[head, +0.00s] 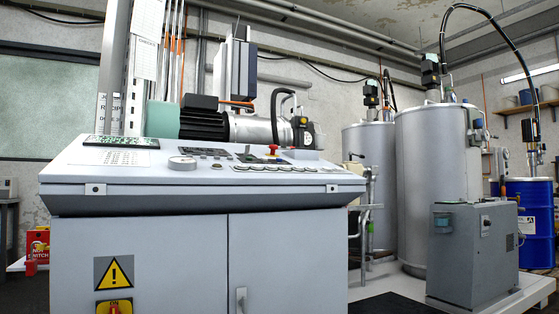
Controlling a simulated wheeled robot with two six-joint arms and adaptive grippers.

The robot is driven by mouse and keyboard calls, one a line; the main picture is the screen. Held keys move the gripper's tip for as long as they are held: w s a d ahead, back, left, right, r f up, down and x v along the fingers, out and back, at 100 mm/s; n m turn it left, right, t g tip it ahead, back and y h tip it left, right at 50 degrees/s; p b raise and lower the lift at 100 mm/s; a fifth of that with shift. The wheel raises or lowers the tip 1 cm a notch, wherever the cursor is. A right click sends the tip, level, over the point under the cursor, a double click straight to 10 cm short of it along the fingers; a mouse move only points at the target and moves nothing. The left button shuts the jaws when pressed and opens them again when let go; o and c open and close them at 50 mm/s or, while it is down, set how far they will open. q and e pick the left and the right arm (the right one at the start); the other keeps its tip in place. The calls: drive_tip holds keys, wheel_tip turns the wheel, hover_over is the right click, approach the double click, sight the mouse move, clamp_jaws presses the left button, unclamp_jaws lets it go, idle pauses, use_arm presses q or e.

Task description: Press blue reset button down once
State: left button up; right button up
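A grey control console (139,250) with a sloped top panel stands close in front of me in the head view. The panel carries a red mushroom-shaped knob (273,149), a round dial (182,162) and a row of small buttons and indicators (285,169). I see the panel at a very shallow angle, so I cannot make out a blue reset button for certain. Neither of my grippers is in view.
A yellow switch (114,307) sits low on the console front, below a warning sign. A motor and pump (255,127) show behind the panel. Silver tanks (440,180), a grey box unit (474,255) and a blue drum (533,220) stand at the right.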

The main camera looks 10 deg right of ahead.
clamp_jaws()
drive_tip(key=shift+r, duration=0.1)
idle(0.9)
